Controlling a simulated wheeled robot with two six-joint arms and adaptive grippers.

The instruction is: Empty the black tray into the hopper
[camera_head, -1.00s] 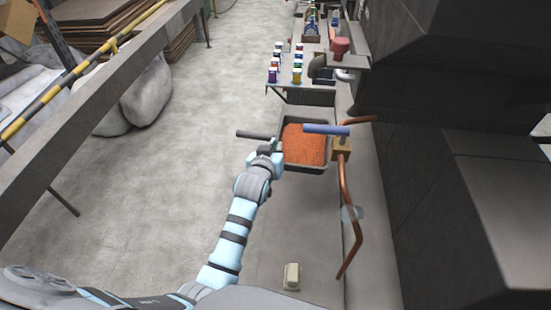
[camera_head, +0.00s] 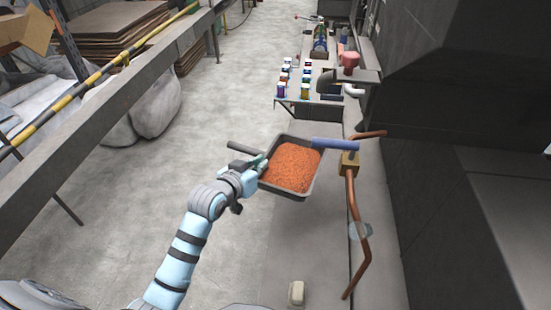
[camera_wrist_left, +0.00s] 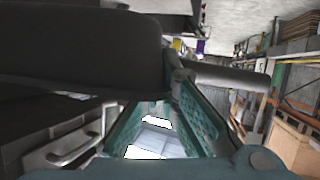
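The black tray (camera_head: 316,175) is filled with orange granules (camera_head: 291,166) and is seen turned at an angle in the head view. My left gripper (camera_head: 256,165) is at the tray's left side, shut on its dark grey handle (camera_head: 243,149). In the left wrist view the fingers (camera_wrist_left: 180,78) meet at the handle rod (camera_wrist_left: 230,76), and the dark tray underside (camera_wrist_left: 80,45) fills the upper left. My right gripper is out of view. I cannot make out for certain which thing is the hopper.
A copper pipe (camera_head: 354,215) with a blue-levered brass valve (camera_head: 349,163) stands close right of the tray. A large dark machine (camera_head: 450,110) fills the right. Coloured cans (camera_head: 281,90) stand on a table behind. Open floor (camera_head: 130,205) lies left.

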